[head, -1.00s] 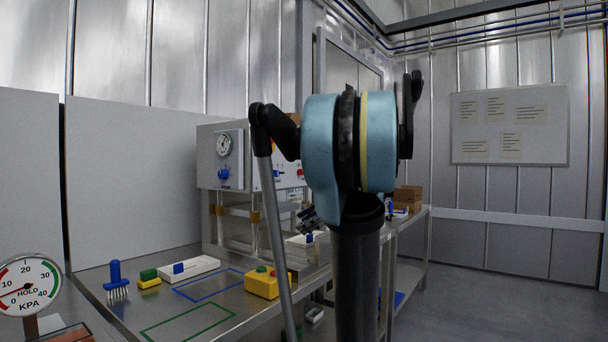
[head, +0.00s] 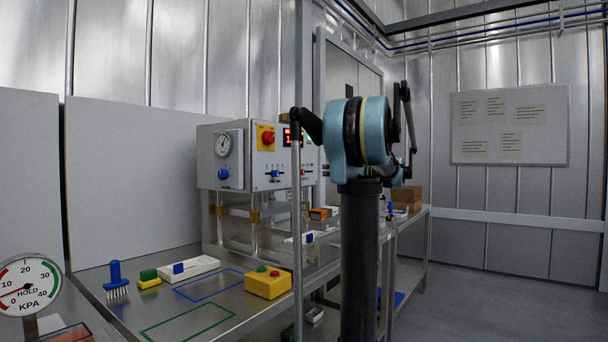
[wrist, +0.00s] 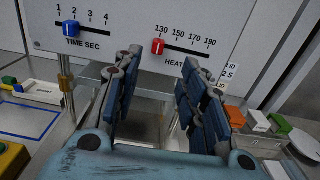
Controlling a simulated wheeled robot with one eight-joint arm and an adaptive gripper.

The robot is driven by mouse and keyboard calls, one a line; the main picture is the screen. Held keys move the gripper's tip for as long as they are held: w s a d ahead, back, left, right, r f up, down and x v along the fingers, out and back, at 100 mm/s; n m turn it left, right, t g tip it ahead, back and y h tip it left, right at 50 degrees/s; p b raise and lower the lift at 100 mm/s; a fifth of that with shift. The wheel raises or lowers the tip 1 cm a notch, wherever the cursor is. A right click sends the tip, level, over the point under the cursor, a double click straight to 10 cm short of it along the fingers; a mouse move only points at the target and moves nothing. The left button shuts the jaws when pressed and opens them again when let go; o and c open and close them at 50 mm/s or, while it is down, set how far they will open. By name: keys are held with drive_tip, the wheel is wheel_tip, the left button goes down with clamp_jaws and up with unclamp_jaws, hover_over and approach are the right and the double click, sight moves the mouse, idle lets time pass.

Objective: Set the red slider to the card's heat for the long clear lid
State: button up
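The red slider (wrist: 158,46) is at the left end of the HEAT scale, by the 130 mark, in the wrist view. It also shows small on the machine's front panel in the head view (head: 303,172). My gripper (wrist: 162,62) is open and empty; its two blue-black fingers stand left and right below the slider, apart from it. A white card (wrist: 231,76) behind the right finger shows "LID" and "2 S"; the rest is hidden or too small to read. I cannot make out a long clear lid.
Orange, white and green items lie right of the gripper. A yellow button box (head: 268,283) stands on the bench's front. A red knob (head: 267,137) is on the panel's upper part.

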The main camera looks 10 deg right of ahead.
sight(304, 170)
drive_tip(key=x, duration=1.4)
drive_tip(key=shift+f, duration=0.1)
clamp_jaws()
